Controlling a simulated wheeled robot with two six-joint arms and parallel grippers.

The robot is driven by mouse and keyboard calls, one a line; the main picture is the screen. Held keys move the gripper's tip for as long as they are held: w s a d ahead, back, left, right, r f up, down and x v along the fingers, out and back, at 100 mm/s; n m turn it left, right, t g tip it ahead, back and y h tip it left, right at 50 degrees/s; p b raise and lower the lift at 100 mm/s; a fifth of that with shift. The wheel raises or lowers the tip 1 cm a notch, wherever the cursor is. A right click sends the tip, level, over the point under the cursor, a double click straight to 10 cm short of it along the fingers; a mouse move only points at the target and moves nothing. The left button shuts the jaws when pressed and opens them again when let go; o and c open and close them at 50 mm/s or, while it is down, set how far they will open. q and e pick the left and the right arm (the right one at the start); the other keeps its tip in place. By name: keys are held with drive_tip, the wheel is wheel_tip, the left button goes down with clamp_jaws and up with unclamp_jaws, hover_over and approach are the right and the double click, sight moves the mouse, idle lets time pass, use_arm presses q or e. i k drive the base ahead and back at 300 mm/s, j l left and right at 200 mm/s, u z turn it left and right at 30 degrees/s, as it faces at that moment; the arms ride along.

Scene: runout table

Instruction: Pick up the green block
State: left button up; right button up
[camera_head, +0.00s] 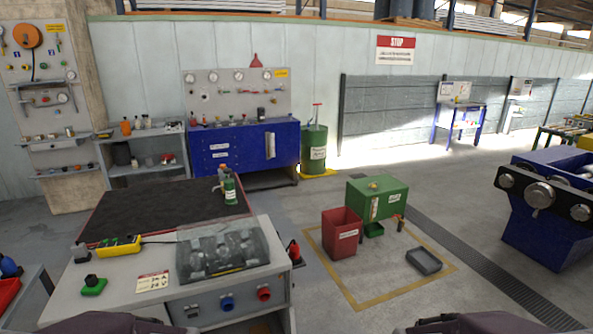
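A small green block-like piece (93,287) with a dark knob or cap on top rests on the grey top of the near table (130,302), at its left front. It stands apart from the things around it. Neither gripper shows in the head view. Only dark rounded parts, which seem to be my own arms, show at the bottom edge. Nothing is seen touching the green piece.
Near it are a dark piece (80,252), a yellow meter (119,246), a label card (153,282) and a clear cover (222,249). A green bottle (229,188) stands behind. A red bin (342,233) and green tank (378,200) stand on the floor.

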sight(94, 285)
drive_tip(key=i+l+u, duration=0.1)
drive_tip(key=l+u, duration=0.3)
drive_tip(key=l, duration=0.15)
drive_tip(key=l+u, duration=0.4)
drive_tip(key=l, duration=0.15)
drive_tip(key=l+u, duration=0.4)
drive_tip(key=l, duration=0.15)
drive_tip(key=i+j, duration=0.1)
drive_tip(key=j, duration=0.25)
drive_tip(key=i+j+u, duration=0.15)
drive_tip(key=j, duration=0.25)
drive_tip(key=i+j, duration=0.15)
drive_tip(key=j, duration=0.2)
drive_tip(key=i+j+u, duration=0.1)
drive_tip(key=j, duration=0.25)
drive_tip(key=i+j+u, duration=0.1)
drive_tip(key=j, duration=0.25)
drive_tip(key=i+u, duration=0.3)
drive_tip(key=i, duration=0.85)
